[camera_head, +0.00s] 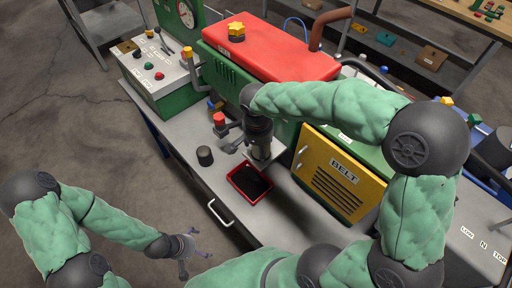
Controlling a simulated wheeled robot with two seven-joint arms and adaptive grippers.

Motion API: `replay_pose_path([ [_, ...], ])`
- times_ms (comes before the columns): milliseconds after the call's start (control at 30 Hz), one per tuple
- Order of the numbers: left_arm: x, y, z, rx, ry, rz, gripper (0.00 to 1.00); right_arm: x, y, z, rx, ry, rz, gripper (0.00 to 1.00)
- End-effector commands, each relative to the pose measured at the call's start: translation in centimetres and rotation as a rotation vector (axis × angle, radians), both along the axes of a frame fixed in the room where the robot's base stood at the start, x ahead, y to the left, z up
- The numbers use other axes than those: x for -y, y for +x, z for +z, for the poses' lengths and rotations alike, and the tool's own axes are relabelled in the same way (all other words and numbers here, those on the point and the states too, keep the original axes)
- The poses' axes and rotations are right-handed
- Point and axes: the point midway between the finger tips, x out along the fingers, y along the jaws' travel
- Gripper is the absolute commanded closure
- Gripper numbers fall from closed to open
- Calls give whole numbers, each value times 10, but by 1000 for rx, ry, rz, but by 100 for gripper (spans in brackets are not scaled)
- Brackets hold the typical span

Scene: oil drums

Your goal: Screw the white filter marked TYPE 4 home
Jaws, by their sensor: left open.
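My left gripper (186,257) is open and empty, low over the floor in front of the bench, well away from the machine. My right arm reaches across the machine from the right. Its gripper (260,138) points down at the machine's front, above the red tray. A pale grey-white cylinder (262,153) shows just below it and may be the white filter. No TYPE 4 mark can be read. The fingers are too dark and small to tell if they grip it.
A red tray (240,194) with a dark inside lies on the bench below the right gripper. A black cylinder (204,156) stands left of it. A yellow BELT door (335,172) is to the right. A green control box (168,99) stands on the left.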

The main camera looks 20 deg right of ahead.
Motion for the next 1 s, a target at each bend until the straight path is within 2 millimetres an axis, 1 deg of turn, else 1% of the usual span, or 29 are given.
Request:
replay_pose_path([
  [33, 0, 0, -3, 0, 0, 0, 0, -11, -5, -10, -16, 17, 9, 84],
  [167, 0, 0, -4, 0, 0, 0, 0, -11, -5, -10, -14, 18, -8, 83],
  [233, 0, 0, -7, 0, 0, 0, 0, -11, -4, -11, -13, 18, -56, 84],
  [467, 0, 0, -17, 0, 0, 0, 0, -12, -1, -12, -7, 20, -312, 87],
  [600, 0, 0, -21, 0, 0, 0, 0, -12, 0, -12, -3, 20, -458, 90],
  [700, 0, 0, -21, 0, 0, 0, 0, -12, 1, -11, -2, 21, -520, 91],
  [967, 0, 0, -21, 0, 0, 0, 0, -12, 1, -10, -2, 20, -540, 91],
  [1000, 0, 0, -21, 0, 0, 0, 0, -12, 1, -10, -1, 20, -540, 29],
])
